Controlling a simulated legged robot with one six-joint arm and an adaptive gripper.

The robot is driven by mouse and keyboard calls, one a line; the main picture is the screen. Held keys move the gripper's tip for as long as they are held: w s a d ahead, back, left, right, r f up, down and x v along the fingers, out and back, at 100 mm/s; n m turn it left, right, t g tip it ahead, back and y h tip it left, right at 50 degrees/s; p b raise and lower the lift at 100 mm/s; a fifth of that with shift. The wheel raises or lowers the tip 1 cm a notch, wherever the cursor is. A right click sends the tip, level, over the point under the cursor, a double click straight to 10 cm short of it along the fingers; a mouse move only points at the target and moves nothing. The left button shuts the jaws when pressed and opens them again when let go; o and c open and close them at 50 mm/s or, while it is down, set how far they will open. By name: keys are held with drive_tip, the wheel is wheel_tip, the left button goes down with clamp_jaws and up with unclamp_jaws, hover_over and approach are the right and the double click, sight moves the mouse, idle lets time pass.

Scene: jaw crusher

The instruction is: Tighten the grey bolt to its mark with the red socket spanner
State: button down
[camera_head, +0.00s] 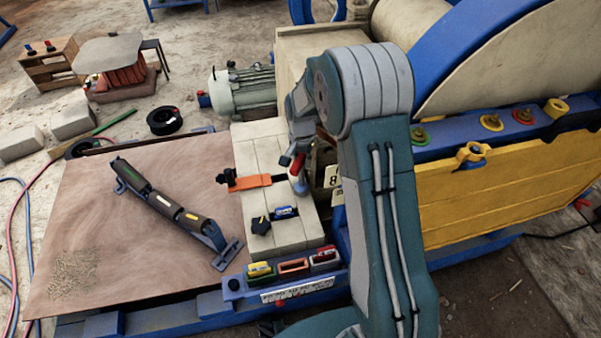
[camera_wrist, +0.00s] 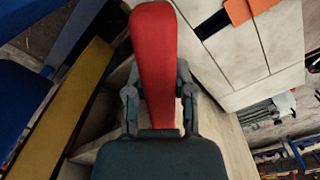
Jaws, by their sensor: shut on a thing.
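My gripper (camera_wrist: 158,98) is shut on the red socket spanner (camera_wrist: 155,48), whose broad red face fills the space between and beyond the two fingers in the wrist view. In the head view my gripper (camera_head: 294,166) is small and partly hidden by my own arm. The spanner's socket end is hidden too.
Coloured holders (camera_head: 293,266) line the blue front rail. The yellow guard (camera_head: 505,200) stands at right. A dark roller (camera_head: 165,202) lies on the brown board (camera_head: 90,225).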

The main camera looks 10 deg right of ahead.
sight(301, 155)
drive_tip(key=shift+s, duration=0.1)
drive_tip(key=shift+r, duration=2.05)
idle(0.7)
